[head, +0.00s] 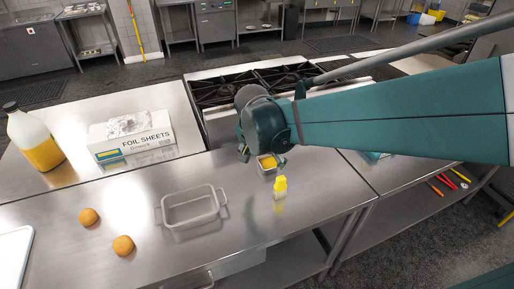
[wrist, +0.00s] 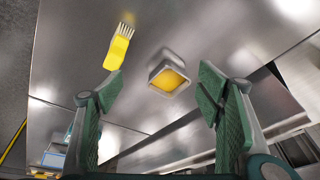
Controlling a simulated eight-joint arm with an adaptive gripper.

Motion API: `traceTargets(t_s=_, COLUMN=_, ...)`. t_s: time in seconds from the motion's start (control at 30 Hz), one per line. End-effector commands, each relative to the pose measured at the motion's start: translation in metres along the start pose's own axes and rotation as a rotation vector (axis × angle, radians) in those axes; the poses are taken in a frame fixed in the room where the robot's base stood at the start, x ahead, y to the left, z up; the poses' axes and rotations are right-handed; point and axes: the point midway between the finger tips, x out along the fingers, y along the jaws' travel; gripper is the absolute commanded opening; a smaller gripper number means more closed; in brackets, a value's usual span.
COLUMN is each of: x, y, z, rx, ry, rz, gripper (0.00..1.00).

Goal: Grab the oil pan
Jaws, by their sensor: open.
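The oil pan (wrist: 168,79) is a small square metal pan with yellow liquid in it. In the head view the oil pan (head: 267,163) stands on the steel counter, partly hidden behind my gripper. My gripper (head: 250,153) hangs above the counter at the pan. In the wrist view my gripper (wrist: 155,90) is open and empty, with green pads on both sides. The pan lies ahead of and between the fingers, a little nearer the right finger, touching neither.
A yellow brush (head: 280,187) stands close in front of the pan; it also shows in the wrist view (wrist: 119,47). An empty metal tray (head: 190,207) and two round brown items (head: 123,245) lie left. A foil box (head: 132,137), a jug (head: 36,142) and a stove (head: 270,84) are behind.

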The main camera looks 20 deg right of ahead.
Motion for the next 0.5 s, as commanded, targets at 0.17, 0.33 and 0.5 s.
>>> traceTargets(t_s=0.17, x=0.004, y=-0.01, z=-0.013, rx=0.091, ry=0.0, rz=0.045, gripper=0.66)
traceTargets(t_s=0.33, x=0.011, y=-0.018, z=-0.025, rx=0.186, ry=0.005, rz=0.091, gripper=0.66)
traceTargets(t_s=0.5, x=0.019, y=-0.025, z=-0.035, rx=0.287, ry=0.014, rz=0.141, gripper=0.66)
